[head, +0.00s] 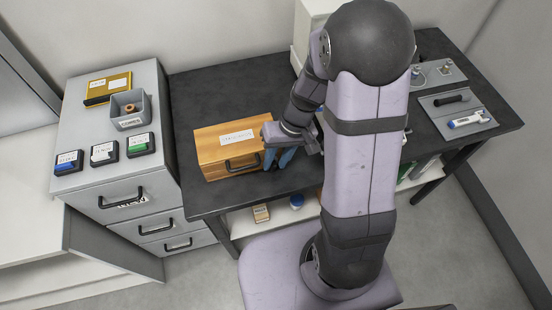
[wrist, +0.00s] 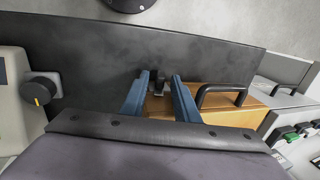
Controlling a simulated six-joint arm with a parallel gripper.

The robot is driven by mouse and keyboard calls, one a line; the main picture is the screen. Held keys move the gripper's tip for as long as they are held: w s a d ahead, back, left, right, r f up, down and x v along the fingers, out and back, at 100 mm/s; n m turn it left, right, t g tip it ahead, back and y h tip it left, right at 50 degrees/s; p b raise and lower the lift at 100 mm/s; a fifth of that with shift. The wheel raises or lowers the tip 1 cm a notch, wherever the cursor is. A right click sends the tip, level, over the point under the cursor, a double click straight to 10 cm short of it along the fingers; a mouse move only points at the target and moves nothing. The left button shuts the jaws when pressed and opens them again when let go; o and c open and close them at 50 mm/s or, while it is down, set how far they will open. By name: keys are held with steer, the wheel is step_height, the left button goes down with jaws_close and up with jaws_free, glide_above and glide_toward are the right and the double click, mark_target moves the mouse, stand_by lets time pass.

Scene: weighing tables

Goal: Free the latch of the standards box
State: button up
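The standards box (head: 215,150) is an orange wooden box with a pale label and a black handle (head: 243,163), standing on the dark table. It also shows in the wrist view (wrist: 235,117). My gripper (head: 278,163) is at the box's right front end, fingers pointing down. In the wrist view my gripper (wrist: 160,75) has its two blue fingers apart. A small dark piece, which looks like the latch (wrist: 158,87), lies between them. A gap shows beside it; I cannot tell whether either finger touches it. In the head view the latch is hidden behind my gripper.
A grey drawer cabinet (head: 85,182) stands left, carrying a yellow box (head: 107,88), a grey bin (head: 128,123) and small labelled cases. A grey tray (head: 466,127) with tools lies right. A pale machine (wrist: 18,95) stands near my gripper. The table's front strip is clear.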

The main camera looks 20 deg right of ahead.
jaws_close()
steer(key=shift+f+b, duration=0.1)
steer(key=shift+b, duration=0.2)
steer(key=b, duration=0.1)
steer(key=y+b, duration=0.1)
steer(key=shift+w+d+f+b, duration=0.1)
steer(key=shift+d+f+b, duration=0.15)
steer(key=shift+f+b, duration=0.1)
steer(key=shift+d+y+b, duration=0.2)
steer(key=shift+y+b, duration=0.6)
steer(key=shift+b, duration=0.35)
steer(key=y+b, duration=0.1)
steer(key=b, duration=0.1)
steer(key=y+b, duration=0.1)
steer(key=y, duration=0.1)
steer(key=shift+d+b, duration=0.3)
steer(key=shift+b, duration=0.05)
steer(key=shift+y, duration=0.3)
steer(key=shift+o, duration=0.9)
jaws_free()
